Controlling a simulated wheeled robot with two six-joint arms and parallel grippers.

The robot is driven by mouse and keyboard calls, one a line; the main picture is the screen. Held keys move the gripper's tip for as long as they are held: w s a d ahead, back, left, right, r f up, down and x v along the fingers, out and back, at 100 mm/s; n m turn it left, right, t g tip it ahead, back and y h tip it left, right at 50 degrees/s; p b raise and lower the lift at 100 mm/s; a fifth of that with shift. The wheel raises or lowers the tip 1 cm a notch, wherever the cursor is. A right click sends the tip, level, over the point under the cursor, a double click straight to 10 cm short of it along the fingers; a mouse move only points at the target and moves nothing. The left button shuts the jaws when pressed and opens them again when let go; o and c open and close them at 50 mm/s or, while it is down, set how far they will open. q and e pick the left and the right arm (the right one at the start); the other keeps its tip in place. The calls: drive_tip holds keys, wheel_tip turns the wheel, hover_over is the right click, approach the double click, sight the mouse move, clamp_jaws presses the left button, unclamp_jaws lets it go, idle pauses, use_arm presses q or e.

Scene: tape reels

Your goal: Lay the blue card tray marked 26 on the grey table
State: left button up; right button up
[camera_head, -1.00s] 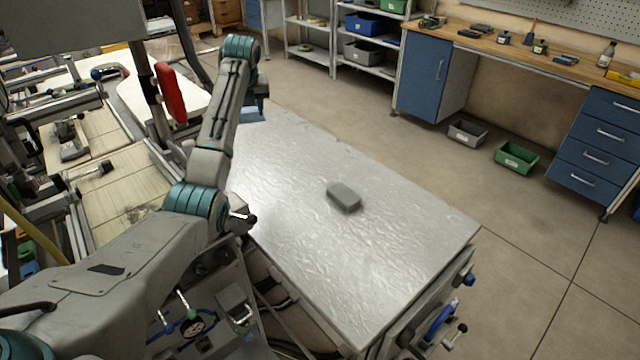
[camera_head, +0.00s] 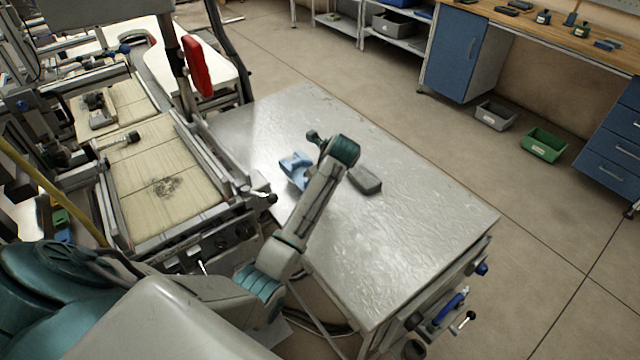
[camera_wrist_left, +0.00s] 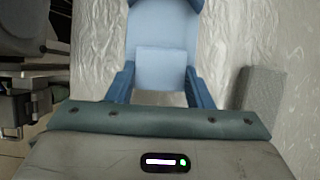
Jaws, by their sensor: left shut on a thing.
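The blue card tray (camera_wrist_left: 165,28) shows in the left wrist view as a light blue piece with raised sides. My left gripper (camera_wrist_left: 160,72) is shut on it, with a darker blue finger at each side. In the head view the blue tray (camera_head: 296,172) is at the end of my left arm, over the left part of the grey table (camera_head: 420,235). I cannot tell whether the tray touches the table top. The number 26 is not readable. My right gripper is not in view.
A small grey block (camera_head: 366,180) lies on the table just right of my left wrist; it also shows in the wrist view (camera_wrist_left: 262,92). The table's front and right parts are clear. A bench with tiled panels (camera_head: 165,185) stands along the table's left side.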

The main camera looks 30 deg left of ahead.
use_arm(q)
drive_tip(key=shift+f+p, duration=0.4)
drive_tip(key=shift+f, duration=1.8)
drive_tip(key=o, duration=1.1)
drive_tip(key=shift+d+r, duration=0.15)
drive_tip(key=shift+r, duration=0.15)
drive_tip(key=shift+b+v, duration=0.95)
drive_tip(key=shift+v, duration=4.8)
